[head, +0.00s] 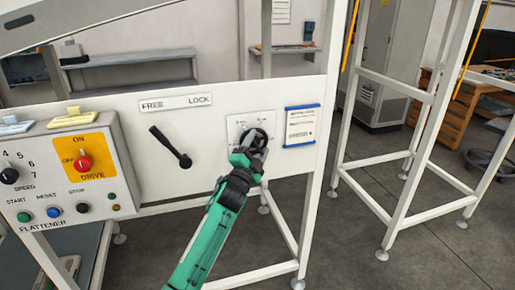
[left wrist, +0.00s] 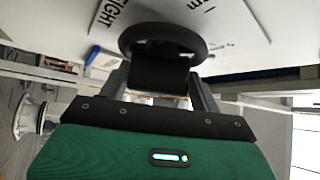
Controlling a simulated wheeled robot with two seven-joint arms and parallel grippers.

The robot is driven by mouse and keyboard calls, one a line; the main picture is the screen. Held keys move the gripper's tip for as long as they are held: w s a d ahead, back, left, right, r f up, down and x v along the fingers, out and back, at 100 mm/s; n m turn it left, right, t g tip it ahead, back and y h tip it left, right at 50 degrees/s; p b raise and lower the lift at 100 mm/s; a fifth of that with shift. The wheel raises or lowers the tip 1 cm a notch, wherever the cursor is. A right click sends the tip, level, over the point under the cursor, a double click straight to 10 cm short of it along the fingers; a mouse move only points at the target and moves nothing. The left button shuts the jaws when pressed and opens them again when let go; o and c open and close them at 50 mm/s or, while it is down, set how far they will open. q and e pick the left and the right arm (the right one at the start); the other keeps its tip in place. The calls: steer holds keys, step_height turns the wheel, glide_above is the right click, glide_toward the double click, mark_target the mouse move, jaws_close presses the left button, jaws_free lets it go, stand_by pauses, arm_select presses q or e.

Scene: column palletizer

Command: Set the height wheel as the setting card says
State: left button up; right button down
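The height wheel (head: 255,140) is a black round wheel in front of a white scale plate (head: 238,122) on the machine's white panel. My left gripper (head: 250,156) is at the wheel from below. In the left wrist view the wheel (left wrist: 163,43) shows as a dark ring with a dark block between my two fingers (left wrist: 160,84); the fingers look flush against the block's sides. The wheel's pointer and most scale marks are hidden or too small. The setting card (head: 300,126), white with blue edges, hangs right of the wheel; its text is unreadable here. My right gripper is not in view.
Left of the wheel is a black lever (head: 172,147) under a FREE/LOCK label (head: 176,102). A control box (head: 110,150) with a red drive knob (head: 83,161) and several buttons stands farther left. A white frame (head: 412,195) stands on the right, with bare floor before it.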

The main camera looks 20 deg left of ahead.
arm_select(q)
steer(key=shift+o, duration=1.1)
steer(key=shift+a, duration=0.1)
steer(key=shift+w+f, duration=0.15)
steer(key=shift+s+f, duration=0.15)
steer(key=shift+s, duration=0.2)
steer(key=b+v, duration=0.2)
steer(key=v, duration=1.1)
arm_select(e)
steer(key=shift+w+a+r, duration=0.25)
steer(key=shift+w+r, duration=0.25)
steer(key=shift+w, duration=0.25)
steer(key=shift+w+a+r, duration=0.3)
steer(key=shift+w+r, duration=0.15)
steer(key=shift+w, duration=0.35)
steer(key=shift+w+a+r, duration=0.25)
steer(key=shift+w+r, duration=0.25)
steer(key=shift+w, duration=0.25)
arm_select(q)
steer(key=shift+s, duration=0.15)
